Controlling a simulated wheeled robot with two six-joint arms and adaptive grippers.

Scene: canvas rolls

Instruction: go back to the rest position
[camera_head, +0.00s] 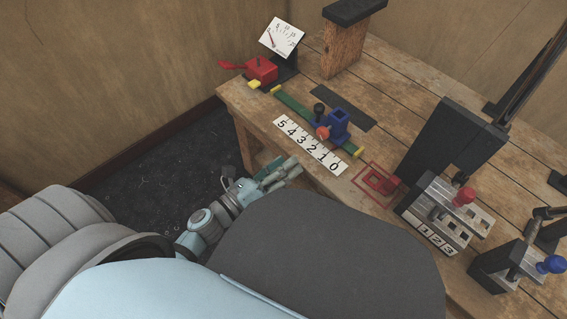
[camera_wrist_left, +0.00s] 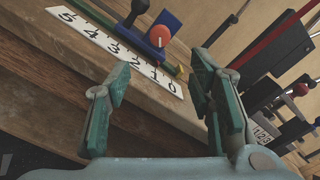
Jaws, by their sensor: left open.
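My left gripper (camera_head: 284,170) is low beside the front edge of the wooden workbench (camera_head: 240,97), at the number strip's side. In the left wrist view its two green fingers (camera_wrist_left: 160,72) are spread apart with nothing between them. The bench edge and the strip lie beyond the fingers. The fingers look apart from the slider. My right gripper is in neither view.
On the bench are a white number strip (camera_head: 310,146), a blue slider (camera_head: 339,124) with an orange knob (camera_head: 322,132), a red device (camera_head: 262,69), a dial card (camera_head: 282,38), a red-knobbed shifter (camera_head: 463,197) and a blue-knobbed lever (camera_head: 551,264). Dark floor (camera_head: 150,165) lies left.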

